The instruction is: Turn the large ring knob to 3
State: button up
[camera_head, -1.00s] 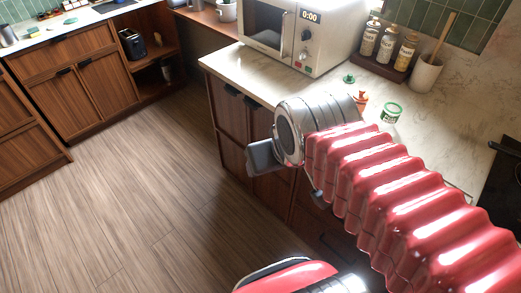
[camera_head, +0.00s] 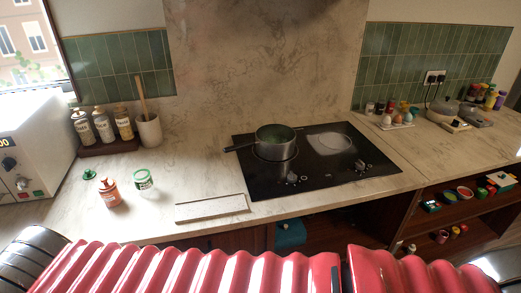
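The black glass hob (camera_head: 345,176) is set in the counter at centre right. A dark pot (camera_head: 279,133) with green contents stands on the left ring. The right ring (camera_head: 329,141) is bare. My red arm crosses the bottom of the view. My gripper is out of view, beyond the arm's grey wrist section at lower left.
A board (camera_head: 212,208) lies left of the hob. A microwave (camera_head: 38,140) is at the far left. Eggs and jars stand right.

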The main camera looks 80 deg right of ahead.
aim_at(291, 178)
jog(key=z, duration=3.1)
jog(key=k, duration=0.4)
jog(key=z, duration=0.1)
jog(key=i, duration=0.35)
